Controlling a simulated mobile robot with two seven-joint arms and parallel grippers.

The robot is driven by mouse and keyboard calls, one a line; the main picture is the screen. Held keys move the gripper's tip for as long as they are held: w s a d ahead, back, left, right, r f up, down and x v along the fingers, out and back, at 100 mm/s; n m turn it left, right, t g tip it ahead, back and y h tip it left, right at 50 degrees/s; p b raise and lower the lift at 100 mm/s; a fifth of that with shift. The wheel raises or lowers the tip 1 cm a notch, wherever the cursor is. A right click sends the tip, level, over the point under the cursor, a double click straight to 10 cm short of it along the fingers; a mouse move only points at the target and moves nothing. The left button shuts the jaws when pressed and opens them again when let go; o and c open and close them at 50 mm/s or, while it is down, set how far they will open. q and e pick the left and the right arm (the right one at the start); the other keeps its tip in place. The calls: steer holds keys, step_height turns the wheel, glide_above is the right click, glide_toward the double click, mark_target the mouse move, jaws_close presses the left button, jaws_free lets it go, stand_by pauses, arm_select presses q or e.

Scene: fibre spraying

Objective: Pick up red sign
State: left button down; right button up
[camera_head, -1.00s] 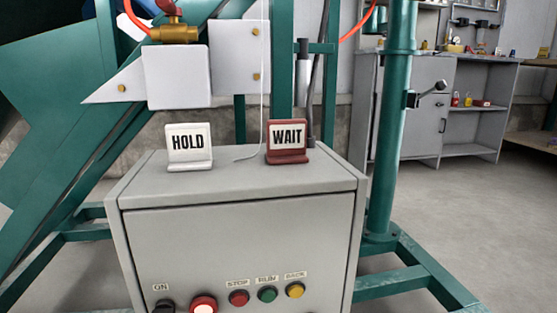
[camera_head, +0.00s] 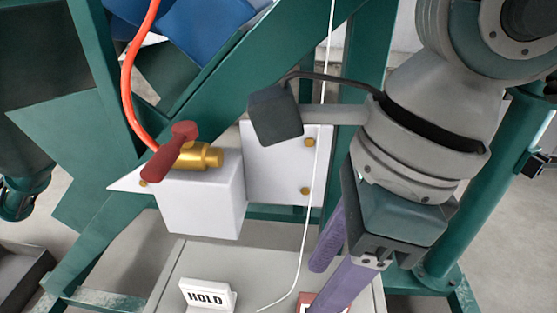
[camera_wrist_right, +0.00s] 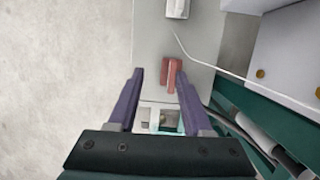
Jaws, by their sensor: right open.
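The red WAIT sign (camera_head: 306,300) stands on top of the grey control box. In the head view, only a small part of it shows at the bottom edge, mostly behind a purple finger. In the right wrist view the red sign (camera_wrist_right: 172,74) shows from above, near the fingertips and closer to the right finger. My right gripper (camera_head: 319,287) is open and empty, its purple fingers pointing down at the sign. The fingers also show apart in the right wrist view (camera_wrist_right: 161,78). I cannot tell how high the tips are. My left gripper is out of view.
A white HOLD sign (camera_head: 207,296) stands left on the grey box top (camera_head: 190,262). A thin white cable (camera_head: 302,240) hangs down to the box. A white block (camera_head: 203,205) with a brass valve and red handle (camera_head: 172,152) sits behind, among green frame beams.

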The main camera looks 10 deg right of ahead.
mark_target(305, 299)
steer(key=shift+w+d+h, duration=0.3)
steer(key=shift+d, duration=0.3)
steer(key=shift+w+d+h, duration=0.3)
steer(key=shift+d, duration=0.25)
step_height(305, 299, down, 4)
steer(key=shift+a+r+b, duration=0.1)
steer(key=shift+a+b, duration=0.05)
steer(key=shift+b, duration=0.55)
steer(key=f, duration=0.2)
steer(key=f+b, duration=0.1)
steer(key=f, duration=0.1)
steer(key=f+b, duration=0.1)
steer(key=f, duration=0.1)
steer(key=shift+w+a, duration=0.2)
steer(key=shift+a, duration=0.1)
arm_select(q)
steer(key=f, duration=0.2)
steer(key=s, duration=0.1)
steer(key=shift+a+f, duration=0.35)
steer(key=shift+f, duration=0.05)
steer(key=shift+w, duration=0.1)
arm_select(e)
jaws_close()
